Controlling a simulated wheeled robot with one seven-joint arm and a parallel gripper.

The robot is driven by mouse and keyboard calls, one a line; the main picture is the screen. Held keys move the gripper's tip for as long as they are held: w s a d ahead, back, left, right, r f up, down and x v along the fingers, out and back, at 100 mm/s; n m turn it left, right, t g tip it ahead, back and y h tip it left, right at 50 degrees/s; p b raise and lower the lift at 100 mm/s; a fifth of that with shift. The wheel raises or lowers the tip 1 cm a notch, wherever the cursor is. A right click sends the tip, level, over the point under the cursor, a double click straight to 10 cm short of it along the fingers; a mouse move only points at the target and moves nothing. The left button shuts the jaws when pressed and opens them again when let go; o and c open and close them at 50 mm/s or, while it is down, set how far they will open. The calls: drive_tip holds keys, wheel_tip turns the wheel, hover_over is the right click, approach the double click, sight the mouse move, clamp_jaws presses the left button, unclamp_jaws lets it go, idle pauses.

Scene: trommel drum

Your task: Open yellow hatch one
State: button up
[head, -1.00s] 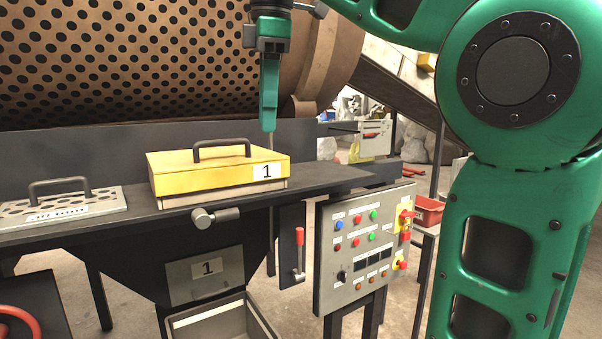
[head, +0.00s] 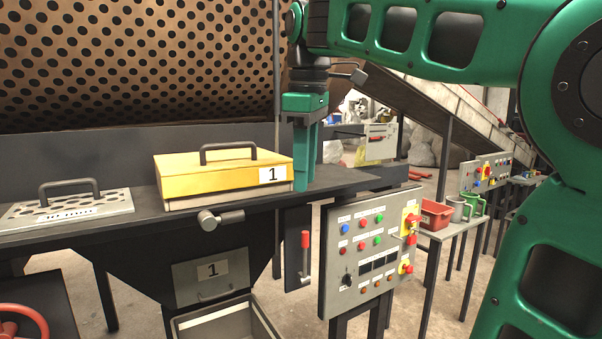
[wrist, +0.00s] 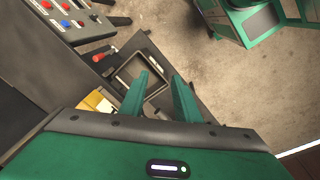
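The yellow hatch (head: 205,181) with a "1" label lies shut and flat on the dark bench in the head view. Its dark bar handle (head: 229,147) stands upright on top. A yellow corner, likely of this hatch, shows in the wrist view (wrist: 93,99), left of the fingers. My gripper (head: 306,186) points down just right of the hatch in the head view, clear of the handle. In the wrist view my gripper (wrist: 160,76) has its two green fingers apart with nothing between them. The hatch's far side is hidden.
A perforated grey plate (head: 40,211) with a handle lies left of the hatch. A perforated drum (head: 140,60) rises behind. A grey lever (head: 220,218), a red-handled lever (head: 305,255) and a control panel (head: 340,285) are at the bench front. An open bin (head: 262,320) stands below.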

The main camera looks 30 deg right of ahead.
idle(0.4)
drive_tip(key=s+d+f+m, duration=0.3)
drive_tip(key=s+f, duration=0.3)
drive_tip(key=f, duration=0.3)
drive_tip(key=s+d+f+m+g, duration=0.1)
drive_tip(key=s+d+f+m, duration=0.2)
drive_tip(key=s+f+m, duration=0.3)
drive_tip(key=s+d+f+m, duration=0.3)
drive_tip(key=s+f, duration=0.3)
drive_tip(key=f, duration=0.8)
drive_tip(key=shift+s+m, duration=0.15)
drive_tip(key=shift+m, duration=0.65)
drive_tip(key=shift+s+a+f+m+y, duration=0.1)
drive_tip(key=shift+s+f+m+y, duration=0.3)
drive_tip(key=shift+s+f, duration=0.55)
drive_tip(key=c, duration=0.6)
drive_tip(key=shift+f, duration=0.2)
clamp_jaws()
